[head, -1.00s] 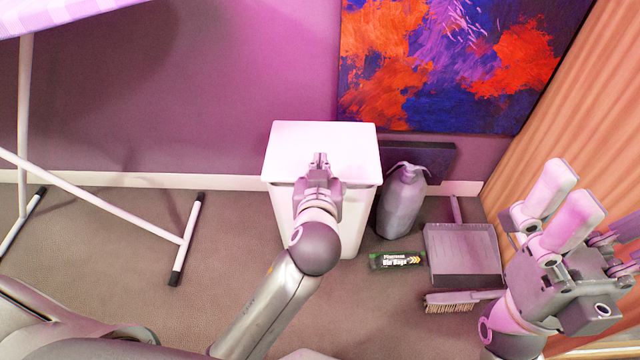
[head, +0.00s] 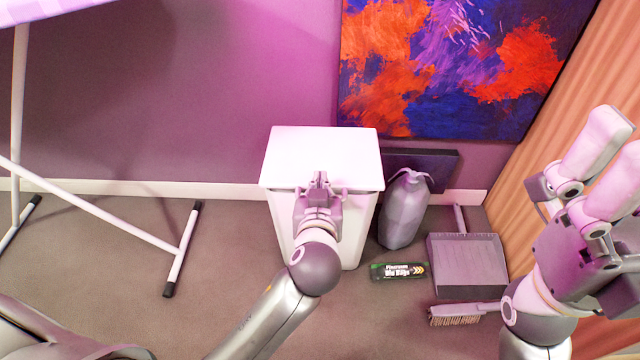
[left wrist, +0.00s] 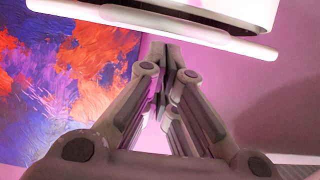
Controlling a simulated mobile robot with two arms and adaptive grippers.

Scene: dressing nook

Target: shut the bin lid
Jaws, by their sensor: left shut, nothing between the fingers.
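The bin (head: 362,225) is a white box against the wall. Its white lid (head: 322,150) lies over the top, close to level. In the left wrist view the lid edge (left wrist: 150,32) crosses the top, with a dark band between it and the white body; I cannot tell whether a gap is left there. My left gripper (head: 320,177) is shut and empty at the lid's front edge, hiding part of the bin's front. Its fingers (left wrist: 168,55) meet in the wrist view; contact with the lid is unclear. My right gripper (head: 618,150) is open and empty at far right, partly cut off.
A grey bottle (head: 404,212) stands right of the bin. A bin-bag box (head: 398,271), a dustpan (head: 468,262) and a brush (head: 460,312) lie on the floor. An ironing board leg (head: 183,250) stands at left. A curtain (head: 575,105) hangs at right.

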